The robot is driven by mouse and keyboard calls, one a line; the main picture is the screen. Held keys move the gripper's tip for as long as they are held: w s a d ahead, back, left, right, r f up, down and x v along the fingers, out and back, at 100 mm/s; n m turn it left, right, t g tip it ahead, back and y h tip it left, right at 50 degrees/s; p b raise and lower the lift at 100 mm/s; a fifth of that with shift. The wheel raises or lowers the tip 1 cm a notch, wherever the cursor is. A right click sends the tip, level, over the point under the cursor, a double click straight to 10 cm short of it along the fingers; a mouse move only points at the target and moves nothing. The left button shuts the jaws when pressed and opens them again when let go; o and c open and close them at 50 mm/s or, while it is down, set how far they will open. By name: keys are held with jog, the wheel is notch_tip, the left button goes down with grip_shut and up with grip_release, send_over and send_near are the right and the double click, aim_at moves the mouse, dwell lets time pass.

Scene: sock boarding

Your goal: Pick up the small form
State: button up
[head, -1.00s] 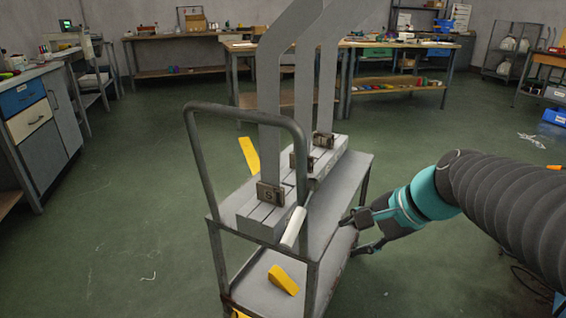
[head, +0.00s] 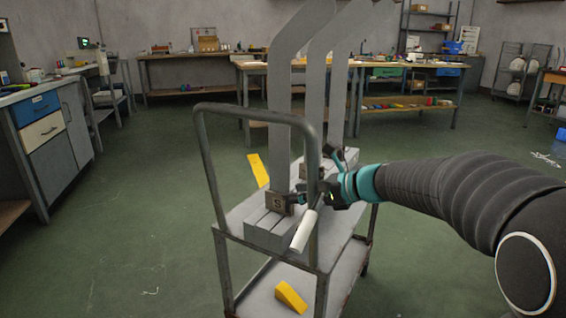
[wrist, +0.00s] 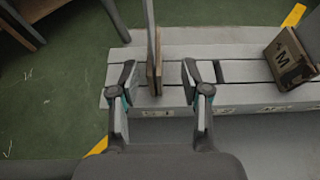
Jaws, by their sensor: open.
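The small form is a tall, flat grey board (head: 279,110) with a bent top. Its foot has a brown block marked S (head: 278,203), and it stands upright in the slotted grey rack (head: 265,238) on the trolley. My gripper (head: 307,193) is at the foot of this form, low down near the rack. In the wrist view the form (wrist: 152,35) shows edge-on between the two open fingers (wrist: 159,76), closer to the left one. I see no clear contact with either finger. A brown block marked M (wrist: 290,60) sits to the right on the rack.
The trolley handle (head: 203,165) rises in front of the rack. A white cylinder (head: 304,231) lies at the rack's near end. Another tall grey form (head: 318,90) stands close behind.

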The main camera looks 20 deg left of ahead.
aim_at(270, 199)
jog(key=x, duration=0.2)
jog(key=shift+w+a+f, duration=0.1)
jog(key=shift+a, duration=0.2)
jog(key=shift+s+f+b+x, duration=0.15)
jog(key=shift+b+x, duration=0.15)
jog(key=shift+x, duration=1)
jog(key=shift+s+f+b+x, duration=0.1)
jog(key=shift+s+b+x, duration=0.15)
jog(key=shift+x, duration=1.1)
jog(key=shift+d, duration=0.1)
grip_shut()
